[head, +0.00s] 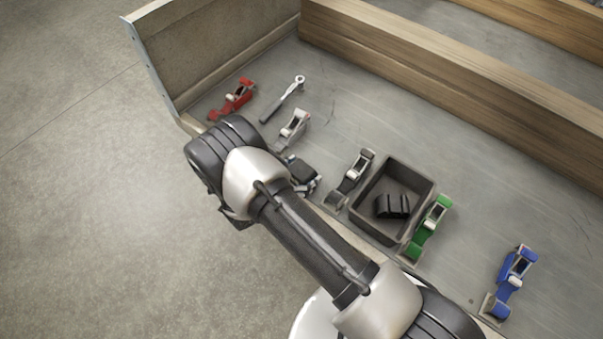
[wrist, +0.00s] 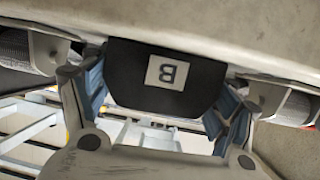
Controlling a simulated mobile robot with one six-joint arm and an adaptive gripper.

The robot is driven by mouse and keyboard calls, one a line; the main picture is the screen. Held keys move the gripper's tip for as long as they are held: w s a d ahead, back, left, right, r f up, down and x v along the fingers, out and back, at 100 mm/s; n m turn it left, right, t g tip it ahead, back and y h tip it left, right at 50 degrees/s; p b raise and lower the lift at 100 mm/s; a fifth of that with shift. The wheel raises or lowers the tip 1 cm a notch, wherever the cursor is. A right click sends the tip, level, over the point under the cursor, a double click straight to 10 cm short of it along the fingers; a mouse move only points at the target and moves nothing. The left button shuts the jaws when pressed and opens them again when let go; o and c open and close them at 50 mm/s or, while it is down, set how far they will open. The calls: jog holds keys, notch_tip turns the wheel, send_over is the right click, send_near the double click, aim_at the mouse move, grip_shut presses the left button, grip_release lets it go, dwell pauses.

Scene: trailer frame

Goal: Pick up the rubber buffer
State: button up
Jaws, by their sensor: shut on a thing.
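A black block with a white label marked B (wrist: 165,80), which looks like the rubber buffer, sits between the blue-padded fingers of my gripper (wrist: 163,98) in the wrist view. The letter appears upside down. The fingers are shut on its two sides. The block is close against a pale grey surface along the top of that view; I cannot tell whether they touch. In the head view my gripper (head: 303,178) is at the bed's near edge, partly hidden by my arm, and the held block cannot be made out clearly.
A dark bin (head: 432,185) holds black pieces (head: 392,206). Red (head: 233,99), grey (head: 293,128), black (head: 351,176), green (head: 427,228) and blue (head: 510,283) ratchet straps lie along the bed (head: 460,170). A ratchet wrench (head: 283,99) lies near the end board (head: 215,50). Wooden beams (head: 450,75) stand behind.

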aim_at(302, 170)
notch_tip(302, 170, up, 19)
jog(key=p, duration=0.7)
jog(key=s+d+r+m+g+h, duration=0.1)
jog(key=s+d+r+m+g, duration=0.1)
jog(key=d+r, duration=1.05)
jog(key=w+d+r+n+t+y, duration=0.2)
jog(key=w+r+n+t+y, duration=0.3)
jog(key=w+r+n+y, duration=0.5)
jog(key=shift+w+r, duration=0.2)
jog(key=shift+r, duration=0.4)
